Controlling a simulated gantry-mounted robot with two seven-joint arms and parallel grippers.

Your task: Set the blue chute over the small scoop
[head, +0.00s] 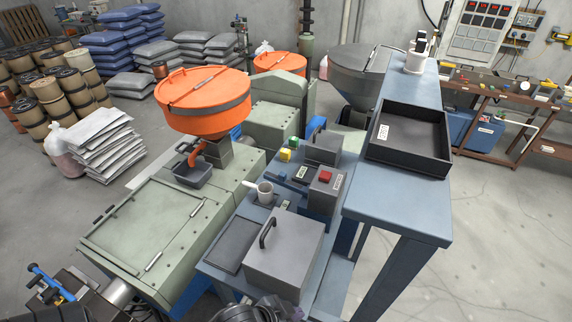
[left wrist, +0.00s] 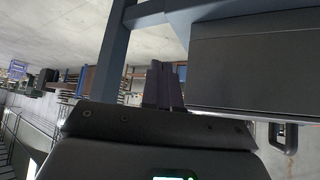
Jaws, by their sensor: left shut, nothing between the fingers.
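A small whitish scoop (head: 265,191) with a handle stands on the blue-grey bench in the head view. A small blue piece (head: 283,177), perhaps the blue chute, lies just right of and behind the scoop, apart from the scoop's cup; its shape is hard to make out. My left gripper (head: 290,312) is low at the bottom edge of the head view, in front of the bench and well short of both. Its dark fingers (left wrist: 164,86) are together and empty in the left wrist view. My right gripper is not seen.
A grey box with a handle (head: 284,252) stands on the bench between my left gripper and the scoop; its side (left wrist: 250,65) fills the wrist view's right. A black tray (head: 408,150) sits on the taller bench at right. An orange hopper (head: 205,103) stands behind left.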

